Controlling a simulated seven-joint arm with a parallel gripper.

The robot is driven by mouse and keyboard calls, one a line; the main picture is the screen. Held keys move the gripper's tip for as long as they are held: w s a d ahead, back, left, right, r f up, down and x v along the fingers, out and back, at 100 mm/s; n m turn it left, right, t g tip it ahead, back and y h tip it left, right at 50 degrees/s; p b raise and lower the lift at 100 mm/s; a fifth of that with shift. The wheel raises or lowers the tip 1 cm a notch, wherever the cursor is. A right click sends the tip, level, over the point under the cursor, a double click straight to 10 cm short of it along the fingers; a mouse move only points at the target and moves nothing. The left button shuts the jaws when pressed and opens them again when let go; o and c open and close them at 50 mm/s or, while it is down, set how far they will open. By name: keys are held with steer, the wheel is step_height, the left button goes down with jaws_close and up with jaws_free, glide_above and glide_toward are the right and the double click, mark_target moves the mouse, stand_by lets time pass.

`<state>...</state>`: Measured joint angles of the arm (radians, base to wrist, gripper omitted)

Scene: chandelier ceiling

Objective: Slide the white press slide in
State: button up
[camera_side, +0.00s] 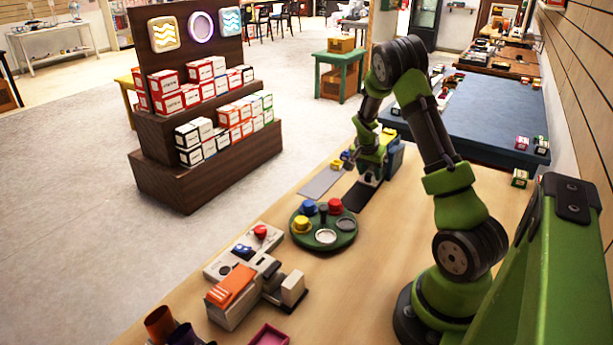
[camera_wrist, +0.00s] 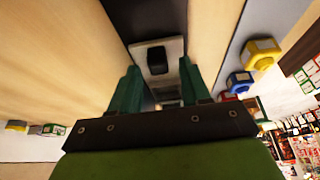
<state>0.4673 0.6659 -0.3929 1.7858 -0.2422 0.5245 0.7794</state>
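A white slide plate (camera_wrist: 171,47) with a black knob (camera_wrist: 156,60) lies at one end of a dark strip in the wrist view. The slide also shows small in the side view (camera_side: 370,181), below my gripper (camera_side: 371,170). My gripper points down there, in front of a blue-grey box (camera_side: 396,157). In the wrist view the green fingers of my gripper (camera_wrist: 159,72) are apart, one on each side of the plate and knob. I cannot tell whether they touch it. The part of the slide nearest the wrist is partly hidden by the gripper.
A dark strip (camera_side: 356,197) and a grey strip (camera_side: 321,183) lie on the wooden table. A green round tray (camera_side: 342,240) with coloured knobs stands nearer the camera. A white device with an orange top (camera_side: 232,285) is farther left. Yellow (camera_wrist: 262,53) and blue pieces (camera_wrist: 239,81) sit beside my gripper.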

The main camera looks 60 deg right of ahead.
steer(key=v, duration=1.7)
step_height(320, 180, up, 5)
steer(key=shift+f, duration=0.1)
steer(key=shift+c, duration=0.2)
jaws_close()
stand_by(1.0)
stand_by(0.4)
